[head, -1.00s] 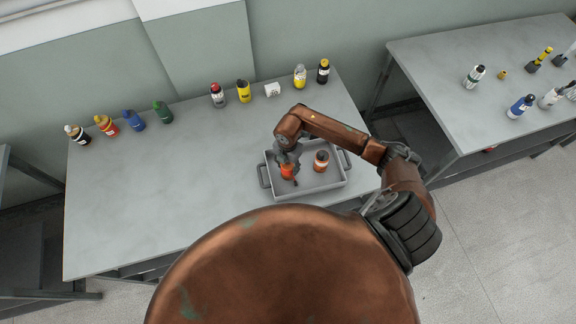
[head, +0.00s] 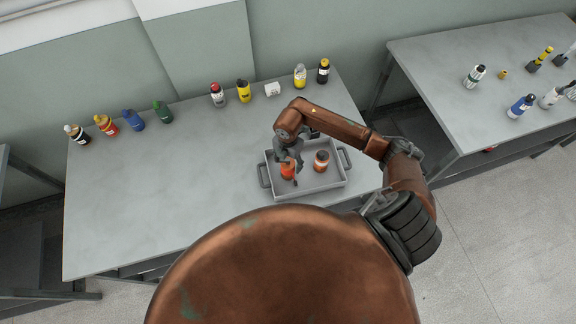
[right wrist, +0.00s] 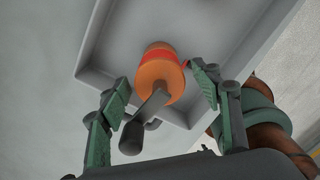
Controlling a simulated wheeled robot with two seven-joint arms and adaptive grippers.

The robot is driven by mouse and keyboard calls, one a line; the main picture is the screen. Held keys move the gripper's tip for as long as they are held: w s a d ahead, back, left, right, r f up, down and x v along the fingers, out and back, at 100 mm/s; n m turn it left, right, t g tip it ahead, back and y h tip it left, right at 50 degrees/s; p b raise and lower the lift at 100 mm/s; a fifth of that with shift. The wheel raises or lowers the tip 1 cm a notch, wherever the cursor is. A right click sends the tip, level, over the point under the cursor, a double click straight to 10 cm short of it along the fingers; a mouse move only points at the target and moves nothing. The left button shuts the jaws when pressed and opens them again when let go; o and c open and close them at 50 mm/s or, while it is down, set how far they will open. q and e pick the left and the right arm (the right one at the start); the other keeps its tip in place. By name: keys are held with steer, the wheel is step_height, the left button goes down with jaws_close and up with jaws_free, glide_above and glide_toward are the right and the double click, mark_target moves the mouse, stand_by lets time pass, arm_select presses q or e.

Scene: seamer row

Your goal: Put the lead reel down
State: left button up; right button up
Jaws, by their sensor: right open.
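The lead reel (head: 288,172) is an orange cylinder with a red band and a dark crank handle. It sits in the left part of a grey tray (head: 325,184) on the table, and also shows in the right wrist view (right wrist: 158,72). My right gripper (head: 289,158) is open over it. In the right wrist view its green-padded fingers (right wrist: 162,88) stand to either side of the reel with gaps, the handle pointing between them. The gripper hides part of the reel in the head view. My left gripper is not in view.
The table's left half (head: 130,195) is clear. A second table (head: 440,75) with bottles stands at right.

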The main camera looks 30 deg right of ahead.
step_height(320, 180, up, 9)
steer(key=shift+f+b, duration=0.15)
steer(key=shift+b, duration=0.2)
steer(key=shift+r, duration=0.2)
